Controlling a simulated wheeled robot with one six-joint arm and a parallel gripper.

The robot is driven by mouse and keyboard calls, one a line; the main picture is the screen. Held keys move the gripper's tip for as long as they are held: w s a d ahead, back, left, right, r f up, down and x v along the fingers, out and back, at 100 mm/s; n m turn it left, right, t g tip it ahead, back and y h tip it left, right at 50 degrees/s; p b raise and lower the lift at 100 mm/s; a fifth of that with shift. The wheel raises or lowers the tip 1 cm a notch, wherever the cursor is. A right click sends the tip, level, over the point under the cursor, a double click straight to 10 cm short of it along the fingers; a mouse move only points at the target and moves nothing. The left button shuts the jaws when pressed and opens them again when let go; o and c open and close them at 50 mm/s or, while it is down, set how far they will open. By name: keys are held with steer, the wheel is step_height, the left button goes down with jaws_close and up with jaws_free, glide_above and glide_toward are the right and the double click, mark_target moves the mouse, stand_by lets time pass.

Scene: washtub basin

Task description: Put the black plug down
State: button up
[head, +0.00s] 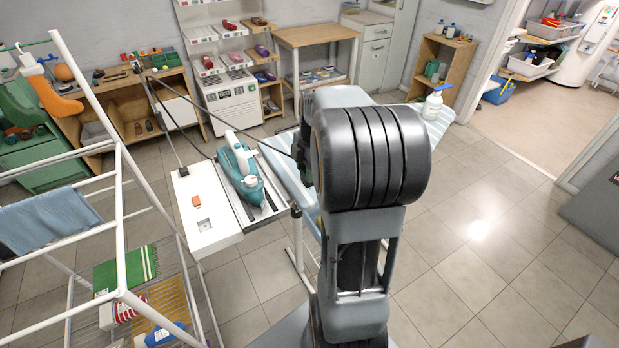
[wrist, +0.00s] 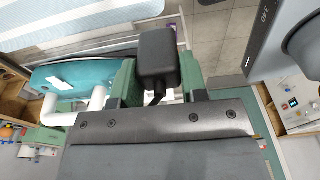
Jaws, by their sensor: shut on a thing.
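The black plug (wrist: 158,54) is a dark block held between the green fingers of my gripper (wrist: 160,80) in the wrist view. The gripper is shut on it, and a short dark piece shows below the plug. In the head view my own arm hides the plug and most of the gripper. The teal and white iron (head: 241,170) stands on a metal rest at the left end of the ironing board (head: 284,167). A teal body, apparently the iron, also shows at the left of the wrist view (wrist: 72,75).
A white panel (head: 207,232) with an orange switch (head: 196,200) and a socket lies left of the iron. A thin dark pole (head: 165,120) rises behind it. A white drying rack (head: 118,220) stands at left. A white bottle (head: 432,105) stands at the board's right end.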

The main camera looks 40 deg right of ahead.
steer(key=w+d+f, duration=0.1)
steer(key=w+f, duration=0.1)
steer(key=f, duration=0.1)
steer(key=w+d+f, duration=0.1)
steer(key=f, duration=0.1)
steer(key=shift+d+f, duration=0.15)
steer(key=shift+d, duration=0.15)
steer(key=shift+w+f+p, duration=0.1)
steer(key=shift+f+p, duration=0.25)
steer(key=shift+f, duration=1.25)
steer(key=shift+f, duration=0.2)
steer(key=o, duration=0.9)
